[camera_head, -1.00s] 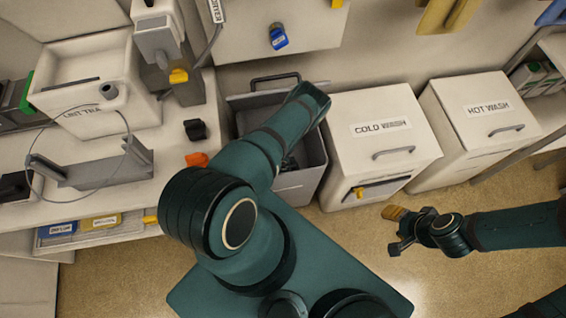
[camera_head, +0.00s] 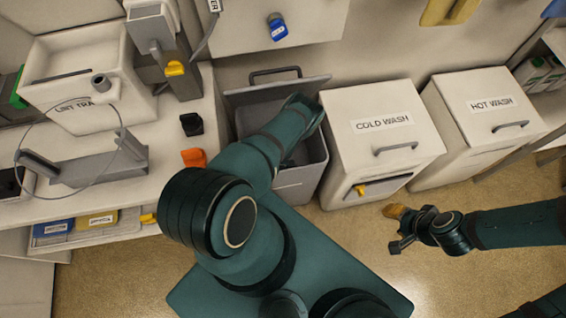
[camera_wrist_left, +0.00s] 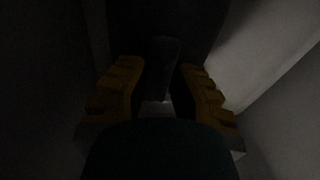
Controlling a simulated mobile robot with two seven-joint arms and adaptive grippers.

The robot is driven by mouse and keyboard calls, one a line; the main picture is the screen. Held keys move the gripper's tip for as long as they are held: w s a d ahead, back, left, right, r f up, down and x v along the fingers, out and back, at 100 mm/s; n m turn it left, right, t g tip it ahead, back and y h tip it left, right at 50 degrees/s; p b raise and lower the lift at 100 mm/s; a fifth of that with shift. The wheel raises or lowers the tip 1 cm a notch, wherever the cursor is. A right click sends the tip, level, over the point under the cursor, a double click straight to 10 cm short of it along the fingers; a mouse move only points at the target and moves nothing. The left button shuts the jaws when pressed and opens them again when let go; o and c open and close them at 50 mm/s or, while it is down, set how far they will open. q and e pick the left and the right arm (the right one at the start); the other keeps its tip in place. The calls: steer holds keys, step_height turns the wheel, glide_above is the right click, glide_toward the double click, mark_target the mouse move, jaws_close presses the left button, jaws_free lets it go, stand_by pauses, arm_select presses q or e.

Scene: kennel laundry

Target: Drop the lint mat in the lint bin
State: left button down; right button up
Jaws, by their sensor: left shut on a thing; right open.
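The lint bin (camera_head: 298,184) is the grey open bin in the middle of the head view, with its lid tipped up at the back. My left arm reaches down into its opening and hides much of the inside. My left gripper (camera_wrist_left: 160,90) shows only in the very dark left wrist view, its yellow fingers on both sides of a dim grey piece (camera_wrist_left: 163,62). It is shut on this piece, which looks like the lint mat, though its outline is hard to make out. My right gripper (camera_head: 393,229) is open and empty over the floor at the right.
The cold wash box (camera_head: 384,138) stands close against the bin's right side, with the hot wash box (camera_head: 487,118) beyond. At left a counter (camera_head: 85,185) holds the lint trap box (camera_head: 90,85), an orange piece (camera_head: 194,158) and a black piece (camera_head: 191,124). Floor in front is free.

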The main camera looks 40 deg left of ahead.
arm_select(q)
steer(key=shift+f, duration=0.3)
steer(key=c, duration=1)
jaws_free()
steer(key=shift+o, duration=0.2)
steer(key=shift+r, duration=0.1)
steer(key=shift+r+p, duration=0.4)
steer(key=shift+r, duration=0.1)
step_height(320, 180, up, 12)
steer(key=s+p, duration=0.1)
steer(key=p, duration=0.3)
steer(key=shift+s+a, duration=0.15)
steer(key=shift+r+p, duration=0.1)
steer(key=shift+p, duration=0.2)
